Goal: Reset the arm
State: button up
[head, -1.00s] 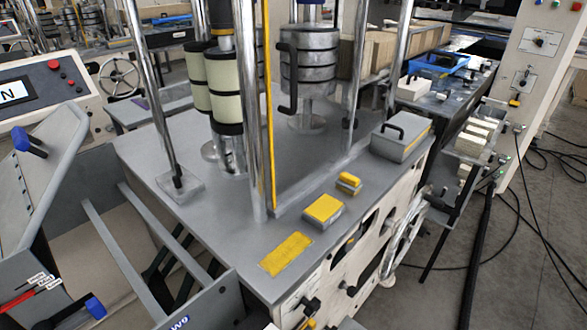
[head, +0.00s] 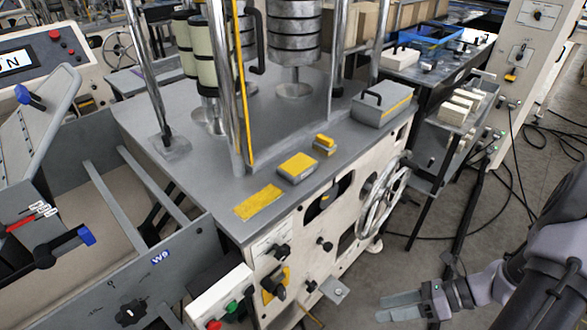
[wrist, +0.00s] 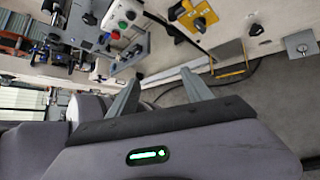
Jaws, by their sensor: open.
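My gripper (head: 398,306) shows at the lower right of the head view, over the grey floor and to the right of the machine. In the wrist view my gripper (wrist: 160,88) has its two grey fingers spread apart. Nothing is between the fingers. The gripper is clear of the machine, and my arm comes in from the right edge of the head view.
The machine (head: 300,228) with a grey top fills the middle. A handwheel (head: 383,200) and knobs stick out of its front side. A grey box (head: 382,105) and a yellow-topped block (head: 298,168) sit on top. Cables cross the floor at right; floor near my gripper is open.

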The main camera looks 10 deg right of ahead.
jog(key=w+a+r+n+g+h, duration=0.2)
jog(key=a+r+n+h, duration=0.55)
jog(key=r+n, duration=0.65)
jog(key=s+a+r+n+t+h, duration=0.2)
jog(key=s+a+r+n+t, duration=0.2)
jog(key=a+r+n, duration=0.6)
jog(key=shift+s+a+r+n+t, duration=0.15)
jog(key=shift+s+r+n+t, duration=0.25)
jog(key=shift+s+r+n, duration=0.35)
jog(key=shift+w, duration=0.1)
